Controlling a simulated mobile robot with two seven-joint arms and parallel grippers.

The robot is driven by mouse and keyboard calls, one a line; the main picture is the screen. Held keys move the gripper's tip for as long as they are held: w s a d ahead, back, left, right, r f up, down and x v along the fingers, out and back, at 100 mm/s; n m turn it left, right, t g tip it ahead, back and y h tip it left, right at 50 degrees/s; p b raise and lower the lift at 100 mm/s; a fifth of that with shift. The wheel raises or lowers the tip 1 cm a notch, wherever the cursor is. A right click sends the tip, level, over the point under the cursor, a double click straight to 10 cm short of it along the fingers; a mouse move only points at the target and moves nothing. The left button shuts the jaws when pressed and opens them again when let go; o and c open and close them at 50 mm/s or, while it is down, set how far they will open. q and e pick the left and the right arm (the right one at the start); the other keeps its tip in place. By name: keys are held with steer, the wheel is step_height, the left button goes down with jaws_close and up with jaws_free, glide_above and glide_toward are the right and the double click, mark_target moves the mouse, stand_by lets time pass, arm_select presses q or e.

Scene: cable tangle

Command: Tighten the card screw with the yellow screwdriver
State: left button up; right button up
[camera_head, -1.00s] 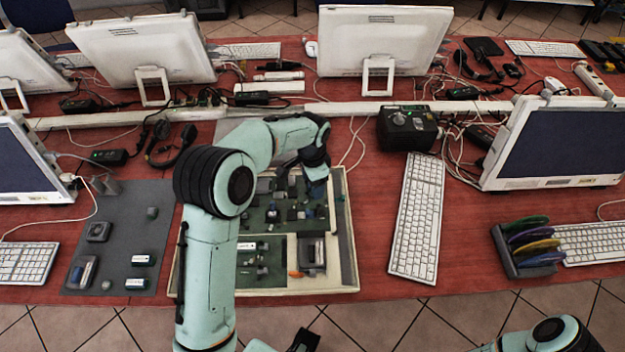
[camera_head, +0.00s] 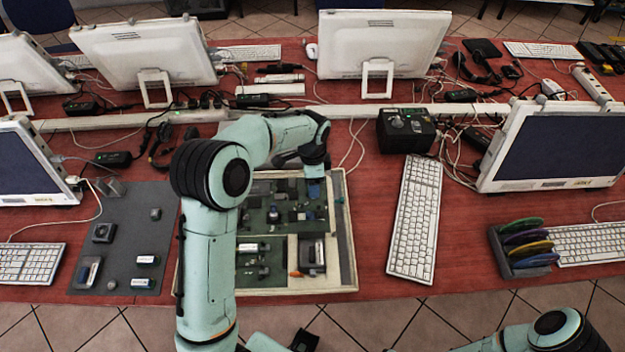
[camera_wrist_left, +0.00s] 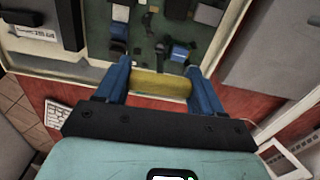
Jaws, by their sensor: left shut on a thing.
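My left gripper (camera_head: 313,188) hangs over the far part of the open computer case (camera_head: 354,230), its blue fingers pointing down. In the left wrist view my left gripper (camera_wrist_left: 160,82) is shut on the yellow screwdriver (camera_wrist_left: 160,84), with the yellow handle lying across between its fingers. The handle does not show clearly in the head view. The green board (camera_head: 285,190) with its parts lies inside the case and also shows in the wrist view (camera_wrist_left: 145,55). I cannot make out the card screw or the screwdriver's tip. My right gripper is out of view.
A grey mat (camera_head: 120,225) with several small parts lies left of the case. A white keyboard (camera_head: 416,215) and a black box (camera_head: 406,130) stand to its right. A rack of coloured discs (camera_head: 525,245) is further right. Monitors (camera_head: 385,45) and cables line the back.

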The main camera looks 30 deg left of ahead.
arm_select(q)
steer(key=shift+r+p, duration=1.25)
steer(key=shift+r, duration=1.2)
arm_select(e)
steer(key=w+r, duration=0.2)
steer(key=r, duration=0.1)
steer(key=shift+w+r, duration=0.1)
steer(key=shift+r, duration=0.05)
